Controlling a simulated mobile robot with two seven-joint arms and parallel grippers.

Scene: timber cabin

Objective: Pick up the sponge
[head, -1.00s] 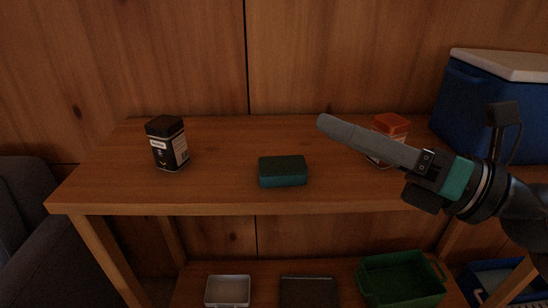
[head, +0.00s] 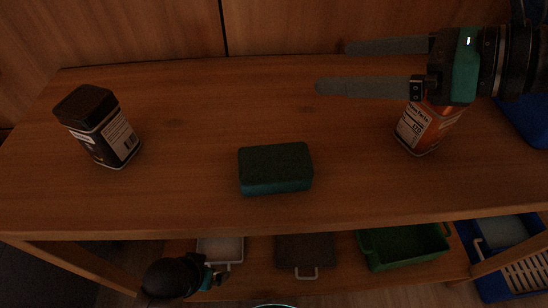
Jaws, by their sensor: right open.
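The sponge (head: 275,168) is a dark green block lying flat near the front middle of the wooden table top. My right gripper (head: 332,67) comes in from the right, above the back right of the table. Its two long grey fingers are apart and point left, with nothing between them. It is behind and to the right of the sponge, not touching it. Part of what seems to be my left arm (head: 178,276) shows at the bottom left, below the table's front edge; its fingers cannot be made out clearly.
A black-lidded spice tin (head: 99,127) stands at the left. An orange tin (head: 428,126) stands under my right gripper, partly hidden. The lower shelf holds a pale tray (head: 220,248), a dark lidded box (head: 305,252), a green bin (head: 404,245) and a blue crate (head: 500,250). Table around the sponge is clear.

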